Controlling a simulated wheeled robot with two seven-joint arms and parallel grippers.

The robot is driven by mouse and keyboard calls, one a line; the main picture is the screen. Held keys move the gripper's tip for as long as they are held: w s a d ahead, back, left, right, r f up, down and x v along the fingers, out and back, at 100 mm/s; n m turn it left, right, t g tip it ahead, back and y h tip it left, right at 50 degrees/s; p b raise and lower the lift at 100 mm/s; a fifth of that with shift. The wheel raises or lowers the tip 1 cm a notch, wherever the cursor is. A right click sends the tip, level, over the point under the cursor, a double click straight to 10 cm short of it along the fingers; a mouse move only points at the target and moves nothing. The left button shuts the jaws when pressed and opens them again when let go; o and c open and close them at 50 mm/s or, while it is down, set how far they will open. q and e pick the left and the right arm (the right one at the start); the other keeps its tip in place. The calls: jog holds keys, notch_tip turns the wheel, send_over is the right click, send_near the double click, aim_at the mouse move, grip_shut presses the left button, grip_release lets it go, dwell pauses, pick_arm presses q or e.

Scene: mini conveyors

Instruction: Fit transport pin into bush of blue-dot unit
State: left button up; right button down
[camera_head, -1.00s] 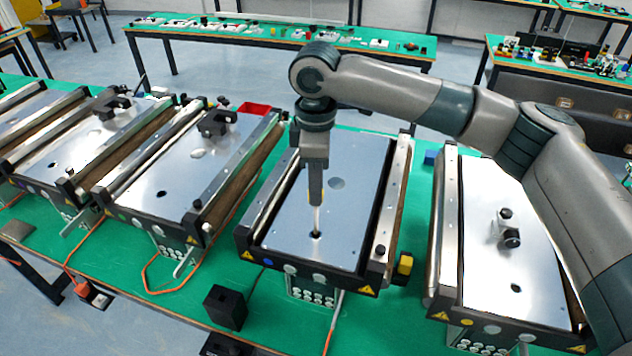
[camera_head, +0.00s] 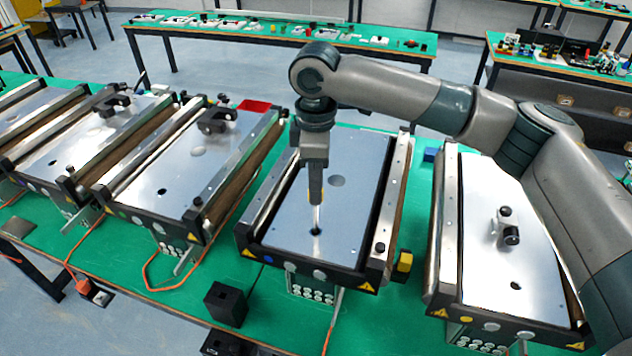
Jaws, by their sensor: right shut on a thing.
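The blue-dot unit (camera_head: 345,148) is the conveyor in the middle of the view, with a blue dot on its front end. Its plate has a dark bush hole (camera_head: 315,231) near the front. My right gripper (camera_head: 317,202) points down over this plate and is shut on the pale transport pin (camera_head: 316,216). The pin stands about upright, and its lower end is at the bush. I cannot tell how deep it sits. The jaws hide the pin's upper part. My left gripper is not in view.
Several more conveyors (camera_head: 190,165) stand to the left. A black block (camera_head: 225,304) lies on the green table in front, and a yellow-and-black piece (camera_head: 402,266) sits beside the blue-dot unit.

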jog(key=shift+f+b, duration=0.35)
jog(key=shift+f, duration=2.9)
dwell(0.8)
jog(key=c, duration=0.8)
grip_release()
jog(key=shift+c, duration=0.2)
jog(key=shift+r+p, duration=1.35)
jog(key=shift+p, duration=0.05)
jog(key=shift+r+p, duration=0.4)
jog(key=shift+r, duration=1.75)
jog(key=shift+s, duration=0.1)
